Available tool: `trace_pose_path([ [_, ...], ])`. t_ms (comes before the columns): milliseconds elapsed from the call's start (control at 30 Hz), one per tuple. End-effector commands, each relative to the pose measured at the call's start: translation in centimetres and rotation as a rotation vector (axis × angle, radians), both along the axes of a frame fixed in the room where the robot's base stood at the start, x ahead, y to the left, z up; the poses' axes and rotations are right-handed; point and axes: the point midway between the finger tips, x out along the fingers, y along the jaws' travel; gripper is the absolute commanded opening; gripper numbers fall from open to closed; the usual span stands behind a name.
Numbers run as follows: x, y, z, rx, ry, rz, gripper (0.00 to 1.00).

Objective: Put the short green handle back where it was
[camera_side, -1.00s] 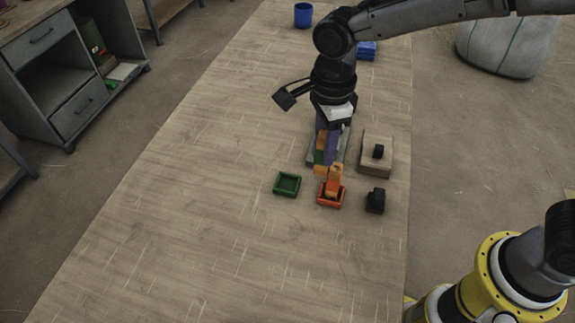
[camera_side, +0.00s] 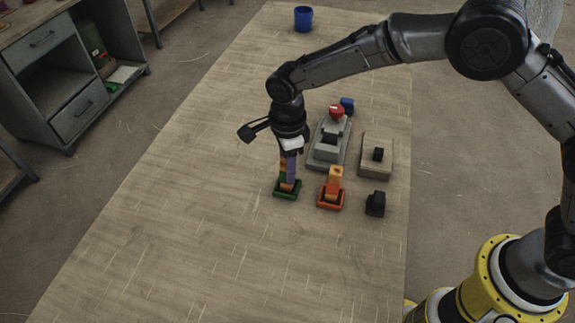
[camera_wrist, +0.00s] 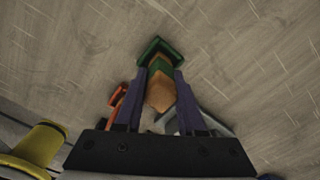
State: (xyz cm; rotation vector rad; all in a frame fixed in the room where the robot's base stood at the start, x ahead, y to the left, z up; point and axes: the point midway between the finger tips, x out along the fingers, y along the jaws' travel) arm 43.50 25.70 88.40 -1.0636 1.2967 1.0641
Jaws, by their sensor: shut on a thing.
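The short green handle, with green and orange parts, is held between the purple fingers of my gripper (camera_side: 289,172). In the wrist view the handle (camera_wrist: 160,88) stands between the two fingers. Its lower end is at the green square tray (camera_side: 279,193), which also shows in the wrist view (camera_wrist: 155,43). The handle looks upright in or just over the tray; I cannot tell whether it rests on the bottom. The fingers hide much of it in the side view.
An orange handle (camera_side: 335,175) stands in the red-orange tray (camera_side: 322,205) close to the right. Behind is a grey fixture (camera_side: 327,152) with a red knob (camera_side: 337,111). The table's left and front are clear.

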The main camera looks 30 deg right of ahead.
Motion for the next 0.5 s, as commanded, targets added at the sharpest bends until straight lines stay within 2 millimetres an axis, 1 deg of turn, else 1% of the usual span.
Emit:
trace_pose_path([
  [167, 0.02, 0.02, 0.09, 0.001, -0.001, 0.000, 0.00],
  [300, 0.01, 0.01, -0.25, 0.000, -0.001, 0.000, 0.00],
  [333, 0.01, 0.01, -0.25, 0.001, -0.001, 0.000, 0.42],
  [467, 0.01, 0.01, -0.21, 0.001, -0.001, 0.000, 0.65],
  [500, 0.01, 0.01, -0.21, 0.001, -0.001, 0.000, 0.68],
])
